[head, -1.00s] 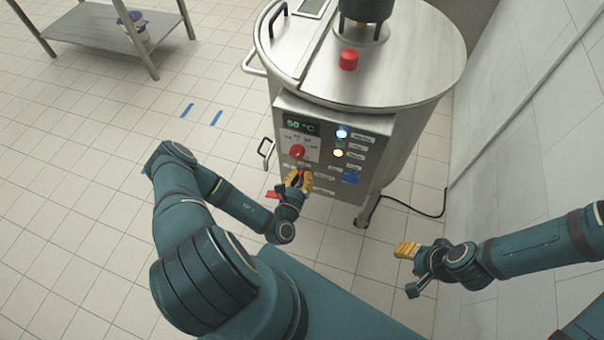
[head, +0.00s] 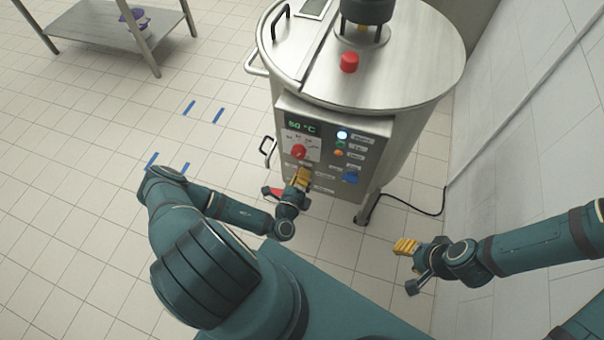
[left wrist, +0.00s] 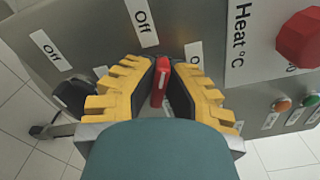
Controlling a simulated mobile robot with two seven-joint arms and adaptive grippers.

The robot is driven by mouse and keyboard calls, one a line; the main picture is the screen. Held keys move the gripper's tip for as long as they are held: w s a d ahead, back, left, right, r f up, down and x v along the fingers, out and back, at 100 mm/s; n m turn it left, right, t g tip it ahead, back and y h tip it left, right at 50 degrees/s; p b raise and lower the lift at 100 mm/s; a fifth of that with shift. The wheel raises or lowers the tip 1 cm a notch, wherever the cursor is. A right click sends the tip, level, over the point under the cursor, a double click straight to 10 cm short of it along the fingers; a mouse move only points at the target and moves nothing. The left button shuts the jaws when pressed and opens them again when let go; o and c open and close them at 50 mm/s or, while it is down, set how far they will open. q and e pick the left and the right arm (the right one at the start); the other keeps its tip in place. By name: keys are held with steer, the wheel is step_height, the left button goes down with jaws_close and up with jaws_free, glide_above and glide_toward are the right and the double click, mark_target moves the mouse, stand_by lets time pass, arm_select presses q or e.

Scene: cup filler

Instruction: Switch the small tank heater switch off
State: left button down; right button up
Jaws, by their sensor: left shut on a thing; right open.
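A red switch handle (left wrist: 160,82) on the steel control panel stands between my left gripper's yellow fingers in the left wrist view. My left gripper (head: 303,177) is shut on this handle, low on the panel below the red heat knob (head: 299,152). The fingers hide most of the switch in the head view. "Off" labels show near the fingers in the left wrist view. The orange lamp (head: 338,153) looks unlit, and the top white lamp (head: 342,135) is lit. My right gripper (head: 405,247) is open and empty, away from the panel at the right.
The steel tank (head: 410,60) carries a red button (head: 349,62) on its lid. A tiled wall (head: 540,120) and a black cable (head: 410,208) are at the right. A steel table (head: 115,25) stands far left.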

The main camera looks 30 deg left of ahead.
arm_select(q)
steer(key=n, duration=0.4)
steer(key=shift+n, duration=0.4)
stand_by(0.4)
steer(key=c, duration=1)
jaws_free()
steer(key=shift+f, duration=0.1)
steer(key=v, duration=1.2)
steer(key=shift+a, duration=0.1)
